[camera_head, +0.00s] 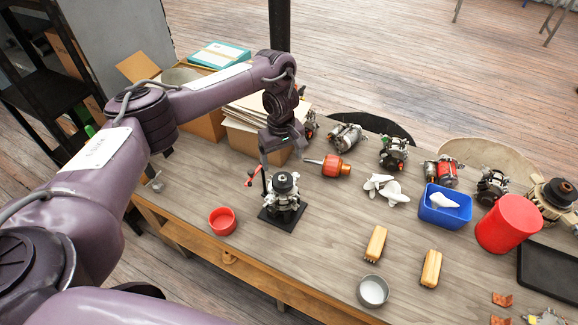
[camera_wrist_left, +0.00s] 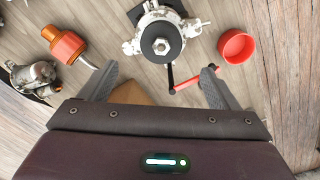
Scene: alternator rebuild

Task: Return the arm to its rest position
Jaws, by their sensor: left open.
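My left arm reaches in from the left over the wooden table (camera_head: 200,218). My left gripper (camera_head: 270,160) points down beside an alternator assembly on a black stand (camera_head: 284,195). In the left wrist view the open, empty fingers (camera_wrist_left: 158,85) have the assembly (camera_wrist_left: 160,42) ahead of them. A red-handled tool (camera_wrist_left: 195,83) shows close to the right finger in that view; I cannot tell whether they touch. The right gripper does not show in either view.
Cardboard boxes (camera_head: 205,124) are behind my left arm.

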